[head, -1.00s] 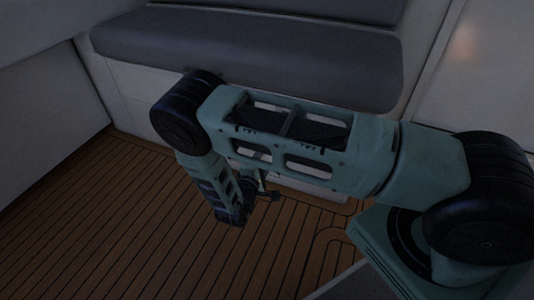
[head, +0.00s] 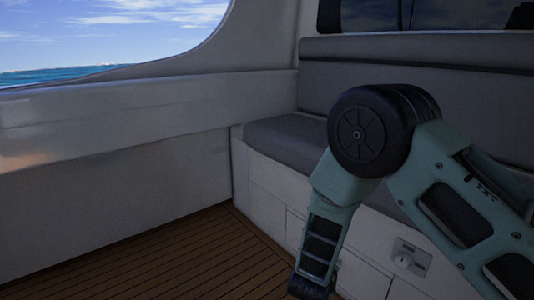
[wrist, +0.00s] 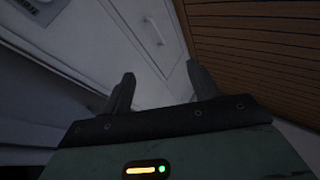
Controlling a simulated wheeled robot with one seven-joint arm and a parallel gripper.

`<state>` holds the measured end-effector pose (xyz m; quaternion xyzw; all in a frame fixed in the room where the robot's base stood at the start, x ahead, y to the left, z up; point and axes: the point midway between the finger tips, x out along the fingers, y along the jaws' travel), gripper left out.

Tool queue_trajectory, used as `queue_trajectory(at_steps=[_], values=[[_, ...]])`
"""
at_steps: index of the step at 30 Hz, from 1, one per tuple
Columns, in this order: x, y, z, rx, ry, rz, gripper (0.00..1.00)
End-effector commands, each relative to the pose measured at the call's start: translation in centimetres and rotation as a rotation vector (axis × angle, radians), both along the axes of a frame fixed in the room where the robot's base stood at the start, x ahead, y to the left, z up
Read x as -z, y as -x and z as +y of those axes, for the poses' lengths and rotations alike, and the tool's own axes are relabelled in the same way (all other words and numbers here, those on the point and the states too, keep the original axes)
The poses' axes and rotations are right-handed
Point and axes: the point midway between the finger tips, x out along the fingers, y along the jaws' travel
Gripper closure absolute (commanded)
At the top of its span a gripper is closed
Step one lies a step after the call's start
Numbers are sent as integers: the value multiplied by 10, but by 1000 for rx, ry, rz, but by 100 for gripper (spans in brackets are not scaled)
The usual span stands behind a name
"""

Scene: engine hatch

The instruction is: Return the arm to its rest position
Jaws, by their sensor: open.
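My gripper (wrist: 160,90) shows in the wrist view with its two dark fingers spread apart and nothing between them. Beyond the fingers are a pale cabinet front and the brown plank floor. In the head view my green arm with a black round elbow joint comes in from the right and its forearm hangs down; the gripper itself cannot be made out there.
A bench with a grey cushion (head: 290,140) and white cabinet front (head: 268,208) stands behind my arm. A metal latch (head: 408,258) is on that front. The plank floor (head: 190,262) at lower left is clear. A white wall (head: 110,165) stands left.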

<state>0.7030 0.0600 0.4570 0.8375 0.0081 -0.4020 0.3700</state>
Motion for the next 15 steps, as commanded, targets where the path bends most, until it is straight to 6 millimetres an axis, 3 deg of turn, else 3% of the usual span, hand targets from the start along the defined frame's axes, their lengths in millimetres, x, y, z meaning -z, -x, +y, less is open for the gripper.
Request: queue_trajectory(at_steps=[3,7,11,15], values=[[-42,17,46,-56,-246,77,40],[-88,54,85,-120,-453,202,40],[-134,106,105,-176,-579,350,40],[-175,170,103,-211,-616,514,40]])
